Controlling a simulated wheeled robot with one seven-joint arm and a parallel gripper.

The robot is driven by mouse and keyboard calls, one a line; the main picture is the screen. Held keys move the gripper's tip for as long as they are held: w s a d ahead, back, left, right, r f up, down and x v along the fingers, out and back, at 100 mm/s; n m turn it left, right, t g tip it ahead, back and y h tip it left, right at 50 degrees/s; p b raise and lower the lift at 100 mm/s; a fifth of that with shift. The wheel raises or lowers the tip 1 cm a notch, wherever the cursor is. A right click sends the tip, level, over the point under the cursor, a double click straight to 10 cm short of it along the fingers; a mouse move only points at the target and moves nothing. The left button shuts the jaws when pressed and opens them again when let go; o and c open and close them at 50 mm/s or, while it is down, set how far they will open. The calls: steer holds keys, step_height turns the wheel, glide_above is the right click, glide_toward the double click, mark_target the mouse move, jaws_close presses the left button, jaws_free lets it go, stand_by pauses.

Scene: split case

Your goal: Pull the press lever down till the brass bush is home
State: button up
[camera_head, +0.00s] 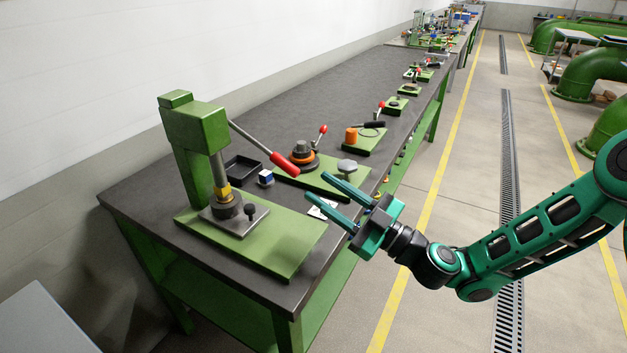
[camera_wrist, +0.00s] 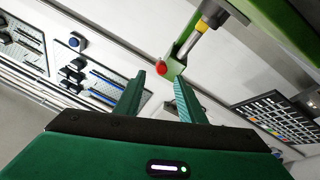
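The green press (camera_head: 195,128) stands at the near end of the bench. Its lever slopes down to the right and ends in a red handle (camera_head: 285,163). The brass bush (camera_head: 223,193) is under the grey ram, with part of it showing above the dark seat (camera_head: 226,207). My gripper (camera_head: 317,184) is open and empty, right of and lower in the picture than the handle, apart from it. In the wrist view the red handle end (camera_wrist: 161,67) appears between my fingertips (camera_wrist: 160,78), beyond them. The bush also shows there as a yellow piece (camera_wrist: 202,26).
The press base plate (camera_head: 290,245) lies on the dark bench (camera_head: 150,195). The aisle floor right of the bench is clear.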

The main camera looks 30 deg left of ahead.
steer(key=shift+d+f, duration=0.25)
steer(key=shift+d, duration=0.45)
